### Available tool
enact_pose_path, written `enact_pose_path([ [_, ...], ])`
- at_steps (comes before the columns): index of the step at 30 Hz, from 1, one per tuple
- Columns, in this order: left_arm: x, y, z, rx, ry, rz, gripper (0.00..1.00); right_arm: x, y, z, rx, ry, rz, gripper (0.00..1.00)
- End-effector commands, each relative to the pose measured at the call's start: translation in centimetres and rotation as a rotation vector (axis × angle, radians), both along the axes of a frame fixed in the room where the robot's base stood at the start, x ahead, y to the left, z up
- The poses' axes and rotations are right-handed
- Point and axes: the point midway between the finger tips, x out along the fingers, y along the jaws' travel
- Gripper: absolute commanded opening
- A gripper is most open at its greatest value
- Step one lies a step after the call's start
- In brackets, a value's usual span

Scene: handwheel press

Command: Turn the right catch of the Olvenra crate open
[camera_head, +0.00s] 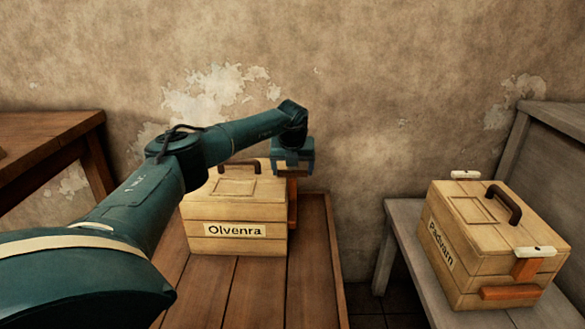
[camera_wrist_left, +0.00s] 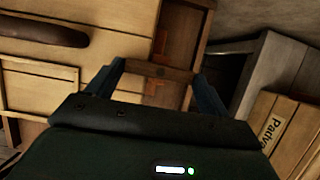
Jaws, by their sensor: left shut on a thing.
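The Olvenra crate (camera_head: 235,213) is a pale wooden box with a name label, standing on a brown plank table. Its lid also shows in the left wrist view (camera_wrist_left: 105,45), with a dark handle (camera_wrist_left: 45,30). My left gripper (camera_head: 293,168) is over the crate's right side, pointing down. In the left wrist view my left gripper (camera_wrist_left: 160,72) has its fingers at both ends of a brown bar, the right catch (camera_wrist_left: 158,71), and is shut on it. In the head view the gripper hides this catch; an orange-brown part (camera_head: 292,205) shows below. My right gripper is not in view.
A second crate, labelled Padvarn (camera_head: 480,245), stands on a grey bench (camera_head: 405,215) to the right, with pale catches and a dark handle. The brown table (camera_head: 260,300) has free room in front of the Olvenra crate. Another table (camera_head: 45,125) is at the left.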

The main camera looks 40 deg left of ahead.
Motion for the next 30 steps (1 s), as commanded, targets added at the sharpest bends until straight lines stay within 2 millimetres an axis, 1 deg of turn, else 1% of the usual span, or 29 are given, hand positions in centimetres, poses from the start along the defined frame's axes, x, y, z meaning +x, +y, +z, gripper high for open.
enact_pose_path([
  [1, 0.0, 0.0, 0.0, 0.0, 0.0, 0.0, 0.68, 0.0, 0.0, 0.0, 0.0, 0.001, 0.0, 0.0],
  [5, 0.0, 0.0, 0.0, 0.0, 0.0, 0.0, 0.57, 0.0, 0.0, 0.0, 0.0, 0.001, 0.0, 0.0],
  [11, 0.0, 0.1, 0.1, 0.0, 0.0, -0.01, 0.57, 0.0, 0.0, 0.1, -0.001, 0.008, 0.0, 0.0],
  [17, -0.1, 0.1, 0.3, -0.001, 0.001, -0.075, 0.57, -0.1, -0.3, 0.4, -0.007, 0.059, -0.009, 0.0],
  [25, -0.2, 0.3, 0.4, -0.001, 0.001, -0.277, 0.57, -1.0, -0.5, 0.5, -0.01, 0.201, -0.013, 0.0],
  [30, -0.2, 0.5, 0.2, -0.001, -0.001, -0.436, 0.57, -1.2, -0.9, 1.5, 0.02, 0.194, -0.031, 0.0],
])
